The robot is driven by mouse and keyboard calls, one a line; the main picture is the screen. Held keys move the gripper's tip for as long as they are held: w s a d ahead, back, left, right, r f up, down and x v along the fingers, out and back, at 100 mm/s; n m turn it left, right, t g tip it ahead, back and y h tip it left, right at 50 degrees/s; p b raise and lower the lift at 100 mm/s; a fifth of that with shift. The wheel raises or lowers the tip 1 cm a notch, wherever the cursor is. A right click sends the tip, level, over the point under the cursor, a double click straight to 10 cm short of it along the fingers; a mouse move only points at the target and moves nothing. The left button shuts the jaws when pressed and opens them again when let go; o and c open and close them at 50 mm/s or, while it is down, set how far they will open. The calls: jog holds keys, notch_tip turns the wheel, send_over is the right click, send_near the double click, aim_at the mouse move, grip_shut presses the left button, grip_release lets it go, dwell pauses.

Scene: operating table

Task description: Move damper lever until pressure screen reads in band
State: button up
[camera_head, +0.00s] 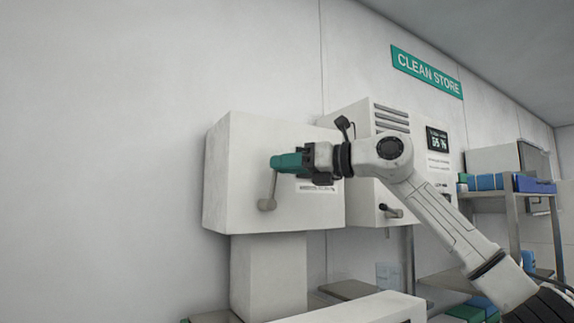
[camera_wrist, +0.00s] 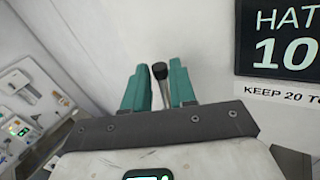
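My gripper (camera_head: 287,162) has teal fingers and is at the front of a white wall box (camera_head: 235,190) in the head view. A thin grey lever (camera_head: 272,190) runs up from a round hub on that box to the fingers, which hide its top. In the wrist view the fingers of my gripper (camera_wrist: 159,88) are parted, with a lever with a dark round knob (camera_wrist: 160,71) between them; a gap shows beside its rod, so the grip looks open. A dark screen (camera_head: 437,140) with white figures is on the wall to the right; its reading is unclear.
A second white box (camera_head: 350,120) with vents and a black-knobbed handle (camera_head: 388,211) stands right of the first, behind my arm. A dark sign (camera_wrist: 280,38) is cut off at the wrist view's right edge. Shelves with blue boxes (camera_head: 485,182) are at right. The left wall is bare.

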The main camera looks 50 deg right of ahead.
grip_shut()
jog(key=m+b, duration=0.1)
jog(key=d+f+m+t+b, duration=0.1)
jog(key=d+m+t+b, duration=0.1)
jog(key=shift+s+d+f+b, duration=0.15)
jog(key=shift+s+d+b, duration=0.1)
jog(key=shift+s+b, duration=0.1)
dwell(0.4)
jog(key=shift+o, duration=1.9)
grip_release()
jog(key=b+v, duration=0.3)
jog(key=v, duration=0.8)
